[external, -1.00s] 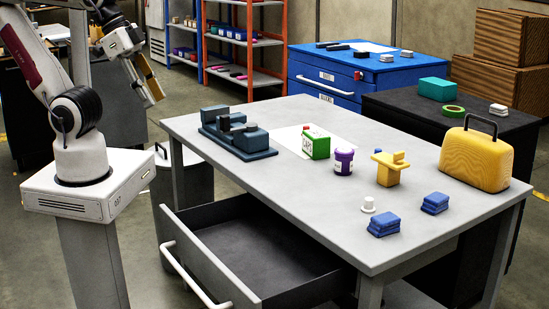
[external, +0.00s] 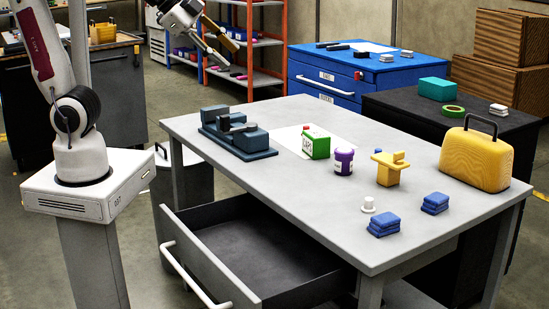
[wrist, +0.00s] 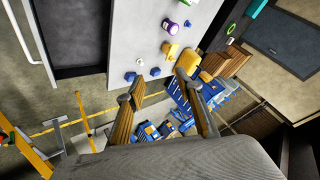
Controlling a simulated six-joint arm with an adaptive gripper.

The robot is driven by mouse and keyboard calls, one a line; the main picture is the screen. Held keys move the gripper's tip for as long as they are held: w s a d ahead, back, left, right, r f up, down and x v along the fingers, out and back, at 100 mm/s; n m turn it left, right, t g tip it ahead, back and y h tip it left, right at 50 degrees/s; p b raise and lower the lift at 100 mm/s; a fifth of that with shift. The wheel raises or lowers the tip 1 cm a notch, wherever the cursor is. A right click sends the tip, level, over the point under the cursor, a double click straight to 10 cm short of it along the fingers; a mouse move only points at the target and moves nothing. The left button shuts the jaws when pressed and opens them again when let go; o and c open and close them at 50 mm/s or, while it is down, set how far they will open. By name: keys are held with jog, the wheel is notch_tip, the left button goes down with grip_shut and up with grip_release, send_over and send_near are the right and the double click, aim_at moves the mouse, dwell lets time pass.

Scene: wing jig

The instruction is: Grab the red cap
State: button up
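A small red cap (external: 305,127) shows at the top left corner of a green and white carton (external: 316,146) on the grey table (external: 250,180). The carton stands upright near the middle of the table, with a purple and white jar (external: 343,162) to its right. In the wrist view a bit of green shows at the top edge, and I cannot make out the red cap there. My gripper (external: 226,52) is in the air behind the table's far left side, well apart from the carton. The wrist view shows its two fingers (wrist: 159,78) spread, with nothing between them.
A dark blue vise-like fixture (external: 237,135) stands left of the carton. A yellow bracket (external: 388,170), a white knobbed piece (external: 368,205), blue blocks (external: 383,224) and a yellow case (external: 475,160) stand to the right. An open drawer (external: 250,250) juts out at the table's front.

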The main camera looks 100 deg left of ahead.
jog(key=w+a+r+m+t+y, duration=0.1)
jog(key=w+a+r+m+y, duration=0.2)
jog(key=w+a, duration=0.5)
jog(key=w+a+r+m+t, duration=0.1)
jog(key=w+a+r+m, duration=0.25)
jog(key=w+a, duration=0.55)
jog(key=w+a+f+m+t, duration=0.1)
jog(key=w+a+f+m, duration=0.3)
jog(key=a, duration=0.6)
jog(key=w+a+f+m+t, duration=0.1)
jog(key=a+m+t, duration=0.1)
jog(key=a+m, duration=0.55)
jog(key=a+f+m+h, duration=0.1)
jog(key=a+f+m, duration=0.2)
jog(key=a+f, duration=0.4)
jog(key=m+h, duration=0.6)
jog(key=m, duration=0.5)
send_over(284, 134)
jog(key=shift+g, duration=0.4)
notch_tip(284, 134, down, 26)
jog(key=shift+a+r, duration=0.1)
jog(key=shift+a, duration=0.05)
